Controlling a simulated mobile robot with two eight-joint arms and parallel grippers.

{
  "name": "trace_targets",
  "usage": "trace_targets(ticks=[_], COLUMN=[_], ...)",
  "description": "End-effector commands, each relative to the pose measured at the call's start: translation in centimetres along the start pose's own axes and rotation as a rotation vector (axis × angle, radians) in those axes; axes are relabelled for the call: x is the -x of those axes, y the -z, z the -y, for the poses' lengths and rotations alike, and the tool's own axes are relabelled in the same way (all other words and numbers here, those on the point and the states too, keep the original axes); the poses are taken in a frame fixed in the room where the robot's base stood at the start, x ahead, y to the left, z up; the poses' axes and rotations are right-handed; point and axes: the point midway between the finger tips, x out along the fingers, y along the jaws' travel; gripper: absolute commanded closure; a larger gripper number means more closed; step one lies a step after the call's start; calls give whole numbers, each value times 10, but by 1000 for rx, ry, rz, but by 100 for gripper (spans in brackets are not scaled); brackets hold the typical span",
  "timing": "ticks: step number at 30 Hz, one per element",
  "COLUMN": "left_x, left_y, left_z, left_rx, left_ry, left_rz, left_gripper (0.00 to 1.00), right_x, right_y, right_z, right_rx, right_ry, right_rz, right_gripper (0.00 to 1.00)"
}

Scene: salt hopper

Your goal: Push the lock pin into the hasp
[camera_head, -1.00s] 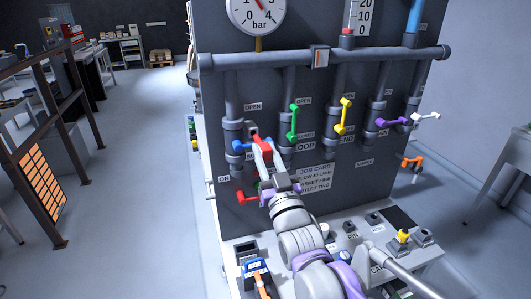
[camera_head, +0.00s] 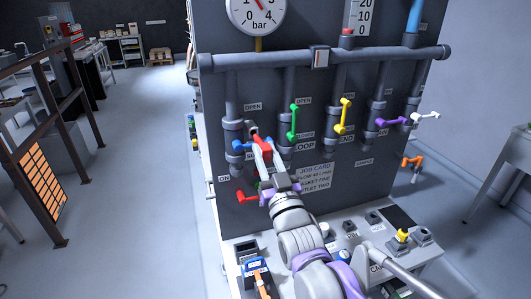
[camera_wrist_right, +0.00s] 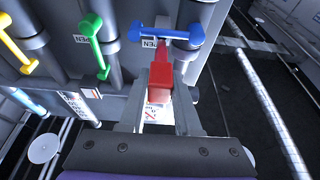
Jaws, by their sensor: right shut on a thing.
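My right gripper (camera_head: 262,150) is shut on a red block, the grip of the lock pin (camera_wrist_right: 159,94). Its narrower red end points away from the fingers, toward the blue valve handle (camera_wrist_right: 166,34). In the head view the red pin (camera_head: 263,147) is just right of the blue handle (camera_head: 239,147), in front of the leftmost pipe. In the wrist view the pin's far end overlaps the fitting below the blue handle. I cannot make out the hasp or tell whether the pin tip is in it. My left gripper is not in view.
Green (camera_head: 293,121), yellow (camera_head: 344,116), purple (camera_head: 388,122) and white (camera_head: 424,117) handles stand to the right on the panel. A red handle (camera_head: 246,198) is below. A console with knobs (camera_head: 403,235) juts out below.

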Motion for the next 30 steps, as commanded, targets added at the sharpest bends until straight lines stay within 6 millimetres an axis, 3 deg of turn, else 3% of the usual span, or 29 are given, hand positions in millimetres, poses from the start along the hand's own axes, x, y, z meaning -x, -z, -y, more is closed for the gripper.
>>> trace_targets(ticks=[30], left_x=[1], left_y=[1], left_z=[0], left_rx=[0], left_ry=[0], left_rz=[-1], left_gripper=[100], right_x=[-18], right_y=[-6], right_z=[0], right_rx=[0], right_ry=[0], right_rz=[0], right_gripper=[100])
